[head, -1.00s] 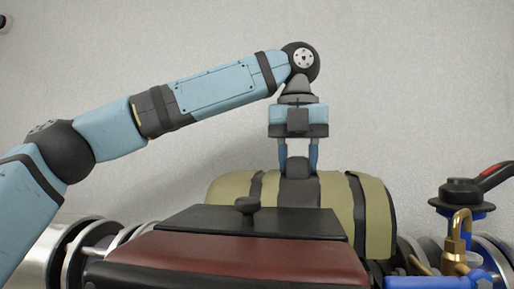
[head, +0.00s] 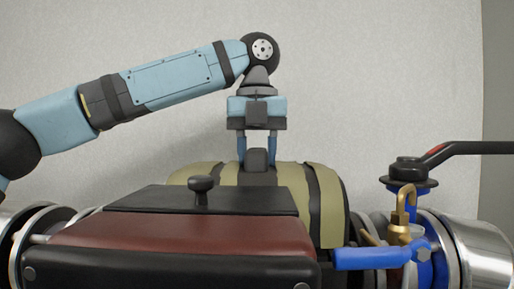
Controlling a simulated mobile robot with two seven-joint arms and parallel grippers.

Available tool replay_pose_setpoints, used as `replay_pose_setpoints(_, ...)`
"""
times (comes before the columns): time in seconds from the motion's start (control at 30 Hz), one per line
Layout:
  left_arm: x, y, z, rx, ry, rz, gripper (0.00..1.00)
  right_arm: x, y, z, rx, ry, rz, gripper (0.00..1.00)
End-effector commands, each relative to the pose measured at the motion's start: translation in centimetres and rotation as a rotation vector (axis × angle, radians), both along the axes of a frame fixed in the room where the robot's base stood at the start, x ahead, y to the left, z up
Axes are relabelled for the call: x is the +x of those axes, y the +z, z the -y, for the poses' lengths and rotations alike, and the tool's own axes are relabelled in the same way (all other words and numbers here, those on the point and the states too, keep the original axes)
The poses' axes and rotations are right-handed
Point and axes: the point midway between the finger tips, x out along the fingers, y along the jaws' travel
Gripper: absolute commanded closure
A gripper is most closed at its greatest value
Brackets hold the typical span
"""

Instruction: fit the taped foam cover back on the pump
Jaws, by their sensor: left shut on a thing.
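The taped foam cover (head: 215,175) is a khaki half-round shell with dark tape bands, in the middle of the head view behind a red-brown box. My left gripper (head: 257,153) points straight down over it and is shut on the dark grip block (head: 257,161) on its top. The cover sits level, over the line of the pipes. Its lower front is hidden by the box, and the pump under it does not show. I cannot tell whether the cover touches the pump. My right gripper is out of view.
The red-brown box (head: 185,236) with a black lid (head: 150,198) and knob (head: 201,185) stands in front. A plain wall is behind.

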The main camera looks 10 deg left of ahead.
Motion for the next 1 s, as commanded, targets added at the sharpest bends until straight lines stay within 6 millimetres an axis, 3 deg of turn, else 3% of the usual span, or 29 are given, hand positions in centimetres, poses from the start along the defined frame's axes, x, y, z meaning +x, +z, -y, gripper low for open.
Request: replay_pose_setpoints(1.0, 0.0, -2.7, 0.0, -0.001, 0.0, 0.001, 1.0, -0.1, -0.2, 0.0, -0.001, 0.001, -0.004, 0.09)
